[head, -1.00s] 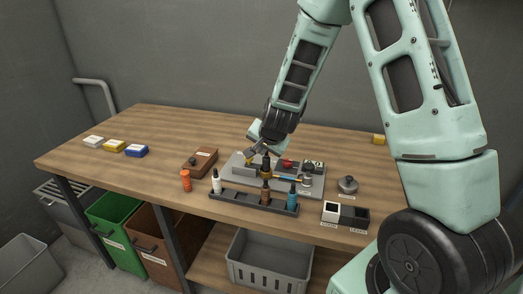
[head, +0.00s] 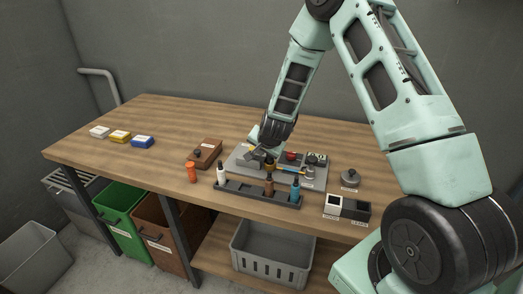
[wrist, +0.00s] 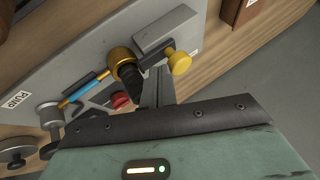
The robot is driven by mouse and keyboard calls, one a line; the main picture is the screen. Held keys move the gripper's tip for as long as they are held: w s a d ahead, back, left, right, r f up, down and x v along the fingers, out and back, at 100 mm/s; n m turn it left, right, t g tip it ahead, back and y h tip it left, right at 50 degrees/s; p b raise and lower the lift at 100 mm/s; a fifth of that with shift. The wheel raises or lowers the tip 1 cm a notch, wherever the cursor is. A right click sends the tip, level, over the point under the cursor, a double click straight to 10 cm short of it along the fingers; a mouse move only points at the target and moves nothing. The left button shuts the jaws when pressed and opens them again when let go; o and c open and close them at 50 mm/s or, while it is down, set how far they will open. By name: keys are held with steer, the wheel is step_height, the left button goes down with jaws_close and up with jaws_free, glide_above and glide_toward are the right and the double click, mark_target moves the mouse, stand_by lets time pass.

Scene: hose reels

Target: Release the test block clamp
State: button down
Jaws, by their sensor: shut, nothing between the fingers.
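The test block sits on a grey base plate (head: 236,164) on the bench. In the wrist view a grey block (wrist: 166,30) stands on the plate (wrist: 75,58), with a yellow round knob (wrist: 179,63) on a short stem beside it. It looks like the clamp. A brass fitting with a black ribbed body (wrist: 122,60) is left of the knob. My gripper (wrist: 157,86) is shut and empty, its fingers just below the knob and right of the black body; I cannot tell whether they touch either. In the head view my gripper (head: 262,153) hides part of the block.
A red knob (wrist: 119,101) and a blue-and-yellow rod (wrist: 82,90) lie left of the fingers. A bottle rack (head: 250,194) stands at the plate's front. A brown box (head: 205,153) is to its left.

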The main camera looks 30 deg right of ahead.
mark_target(250, 149)
steer(key=shift+w+a, duration=1.1)
steer(key=shift+w, duration=0.3)
steer(key=shift+r+p, duration=0.15)
steer(key=shift+p, duration=0.2)
